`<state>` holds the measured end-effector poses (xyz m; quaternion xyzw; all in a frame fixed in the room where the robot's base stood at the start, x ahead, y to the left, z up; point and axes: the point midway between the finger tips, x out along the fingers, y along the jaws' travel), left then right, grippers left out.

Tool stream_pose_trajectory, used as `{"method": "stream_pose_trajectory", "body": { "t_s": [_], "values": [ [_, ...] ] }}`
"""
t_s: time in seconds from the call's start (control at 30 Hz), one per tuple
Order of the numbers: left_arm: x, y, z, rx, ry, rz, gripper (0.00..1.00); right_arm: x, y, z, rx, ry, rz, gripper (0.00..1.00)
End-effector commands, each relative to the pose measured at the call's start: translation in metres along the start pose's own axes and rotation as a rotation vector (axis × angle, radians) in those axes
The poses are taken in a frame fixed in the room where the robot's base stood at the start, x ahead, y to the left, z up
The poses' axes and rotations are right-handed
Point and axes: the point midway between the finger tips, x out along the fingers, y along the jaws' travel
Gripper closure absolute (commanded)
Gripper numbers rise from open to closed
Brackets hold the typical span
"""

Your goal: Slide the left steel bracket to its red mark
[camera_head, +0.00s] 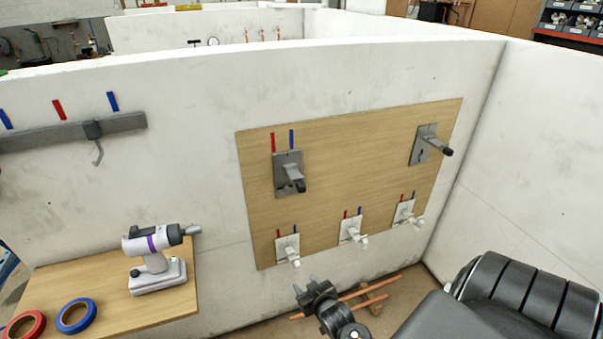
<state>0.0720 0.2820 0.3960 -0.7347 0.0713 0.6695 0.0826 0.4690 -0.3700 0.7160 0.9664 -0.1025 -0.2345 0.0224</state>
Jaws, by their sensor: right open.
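The left steel bracket (283,161) is a grey plate with a dark-tipped peg sticking out, on the upper left of the wooden board (350,165). A red mark (272,142) stands just above the plate's left side, and a blue mark (291,138) is above its right side. A second steel bracket (419,148) with a dark peg is at the board's upper right. My right gripper (305,286) is open and empty at the bottom middle, below the board and well apart from the left bracket. My left gripper is not in view.
Several white brackets (346,228) with red and blue marks line the board's lower edge. Copper pipes (350,296) lie low behind my right gripper. At left, a shelf (130,315) holds a drill (153,250) and tape rolls (75,316); a hook rail (45,137) is above.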

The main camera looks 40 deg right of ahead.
Motion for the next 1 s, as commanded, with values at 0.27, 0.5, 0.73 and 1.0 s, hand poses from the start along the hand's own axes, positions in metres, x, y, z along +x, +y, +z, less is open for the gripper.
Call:
{"method": "stream_pose_trajectory", "body": {
  "t_s": [0.27, 0.5, 0.73, 1.0],
  "values": [
    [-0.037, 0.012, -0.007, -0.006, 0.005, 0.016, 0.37, -0.072, 0.056, -0.220, 0.103, 0.377, 0.102, 0.56],
    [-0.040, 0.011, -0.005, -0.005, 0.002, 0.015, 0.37, -0.095, 0.069, -0.259, 0.124, 0.461, 0.123, 0.56],
    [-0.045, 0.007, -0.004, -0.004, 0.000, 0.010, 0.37, -0.084, 0.070, -0.266, 0.123, 0.461, 0.123, 0.56],
    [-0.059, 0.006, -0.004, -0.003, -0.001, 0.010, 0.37, -0.040, 0.078, -0.289, 0.124, 0.460, 0.123, 0.56]
  ]
}}
